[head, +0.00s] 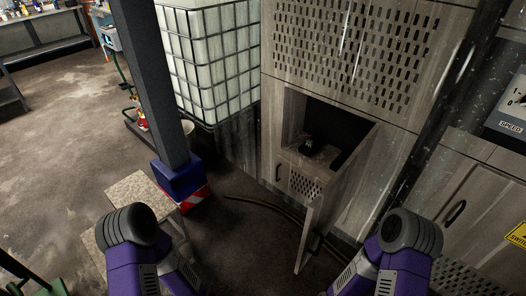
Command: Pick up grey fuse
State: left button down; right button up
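No grey fuse can be made out clearly. A small dark object (312,146) stands on the floor of an open compartment (294,118) in the wooden cabinet, right of centre in the head view. It is too small and dark to tell whether it is the fuse. Both of my arms show at the bottom edge, but neither gripper is in view.
The cabinet's hinged door (318,215) hangs open towards me. A dark hose (262,204) lies on the floor. A post with a blue and striped base (184,183), a pale table (140,192) and a caged white tank (215,55) stand to the left.

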aim_at(309, 143)
jog(key=u, duration=0.55)
jog(key=i, duration=0.9)
jog(key=z, duration=0.45)
jog(key=i, duration=2.1)
jog(key=z, duration=0.9)
